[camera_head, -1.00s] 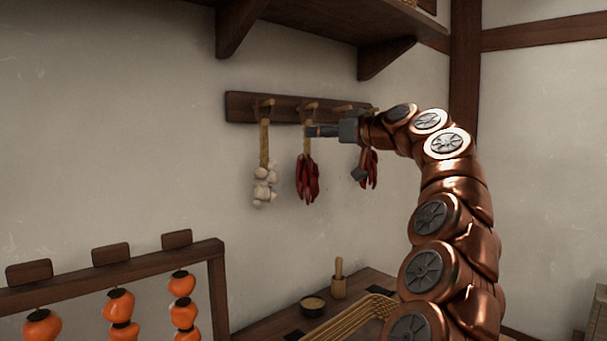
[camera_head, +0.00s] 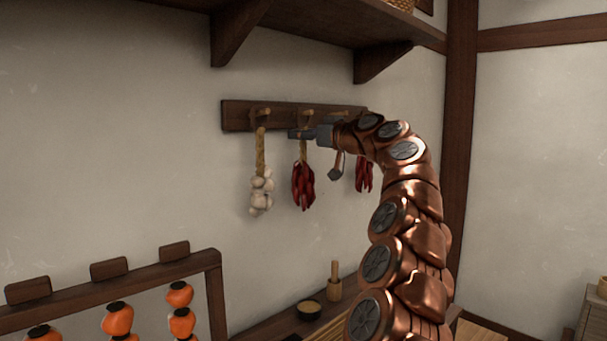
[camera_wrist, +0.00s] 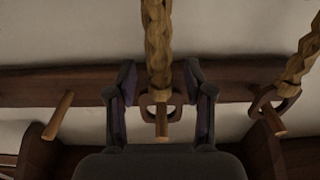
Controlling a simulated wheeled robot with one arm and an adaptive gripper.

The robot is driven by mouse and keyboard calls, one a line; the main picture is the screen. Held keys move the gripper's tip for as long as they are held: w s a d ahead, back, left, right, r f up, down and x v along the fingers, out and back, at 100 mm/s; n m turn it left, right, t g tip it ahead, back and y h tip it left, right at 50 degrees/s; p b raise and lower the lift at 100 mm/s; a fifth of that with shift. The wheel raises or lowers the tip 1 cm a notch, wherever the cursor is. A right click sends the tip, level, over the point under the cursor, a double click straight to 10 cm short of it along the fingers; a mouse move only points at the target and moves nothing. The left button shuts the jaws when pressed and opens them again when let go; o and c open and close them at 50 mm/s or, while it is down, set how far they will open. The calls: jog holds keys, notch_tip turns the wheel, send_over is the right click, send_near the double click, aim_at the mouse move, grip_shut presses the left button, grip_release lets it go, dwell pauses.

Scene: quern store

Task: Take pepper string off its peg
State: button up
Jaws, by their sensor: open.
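The red pepper string (camera_head: 303,185) hangs by a braided straw cord from a peg (camera_head: 306,114) on the dark wall rail. In the wrist view its braid (camera_wrist: 159,45) runs between my fingers, with its loop around the peg (camera_wrist: 161,120). My gripper (camera_head: 297,134) is open at the cord's upper part, just below the peg. One finger is on each side of the braid, with gaps visible. The peppers are out of the wrist view.
A garlic string (camera_head: 260,190) hangs close on the left; its braid (camera_wrist: 303,55) shows at right in the wrist view. Another pepper string (camera_head: 364,174) hangs to the right. A bare peg (camera_wrist: 58,115) is beside my gripper. A shelf (camera_head: 300,20) is above.

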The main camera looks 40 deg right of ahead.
jog(key=shift+w, duration=0.25)
grip_shut()
dwell(0.4)
